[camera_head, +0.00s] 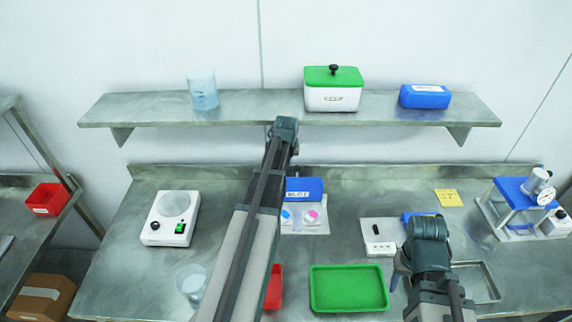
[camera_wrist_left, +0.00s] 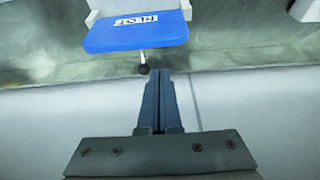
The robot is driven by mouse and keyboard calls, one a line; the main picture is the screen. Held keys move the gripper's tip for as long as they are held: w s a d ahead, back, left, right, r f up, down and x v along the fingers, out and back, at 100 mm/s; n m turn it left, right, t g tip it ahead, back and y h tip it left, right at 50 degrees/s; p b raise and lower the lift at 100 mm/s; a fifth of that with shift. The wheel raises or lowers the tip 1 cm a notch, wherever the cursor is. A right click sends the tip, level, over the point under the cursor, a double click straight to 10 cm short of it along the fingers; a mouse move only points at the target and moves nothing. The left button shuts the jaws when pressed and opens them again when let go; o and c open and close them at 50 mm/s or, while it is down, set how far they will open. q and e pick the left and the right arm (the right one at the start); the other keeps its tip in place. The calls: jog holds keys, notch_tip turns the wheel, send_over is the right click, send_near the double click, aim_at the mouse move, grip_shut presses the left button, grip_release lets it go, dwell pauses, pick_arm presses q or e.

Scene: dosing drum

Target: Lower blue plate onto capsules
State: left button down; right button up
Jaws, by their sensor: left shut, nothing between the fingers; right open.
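A blue plate (camera_head: 305,186) with a white label stands behind a pale base (camera_head: 305,232) at the middle of the bench. Small blue (camera_head: 287,215) and pink (camera_head: 312,215) patches show on that base; I cannot tell whether they are capsules. In the left wrist view a labelled blue plate (camera_wrist_left: 135,36) has a short rod with a black knob (camera_wrist_left: 144,69). My left gripper (camera_head: 285,126) is shut and empty; its fingers (camera_wrist_left: 160,75) end close beside the knob, and contact is unclear. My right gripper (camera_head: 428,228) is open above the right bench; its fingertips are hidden.
A white device (camera_head: 381,246) and a partly hidden blue piece (camera_head: 412,214) lie by my right gripper. A green tray (camera_head: 348,288) is in front, a scale (camera_head: 171,218) left, a blue-topped press (camera_head: 520,190) right. The shelf (camera_head: 250,110) crosses behind my left gripper.

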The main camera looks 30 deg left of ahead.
aim_at(297, 180)
pick_arm(q)
jog(key=b+x, duration=0.6)
jog(key=x, duration=0.2)
jog(key=shift+b, duration=0.35)
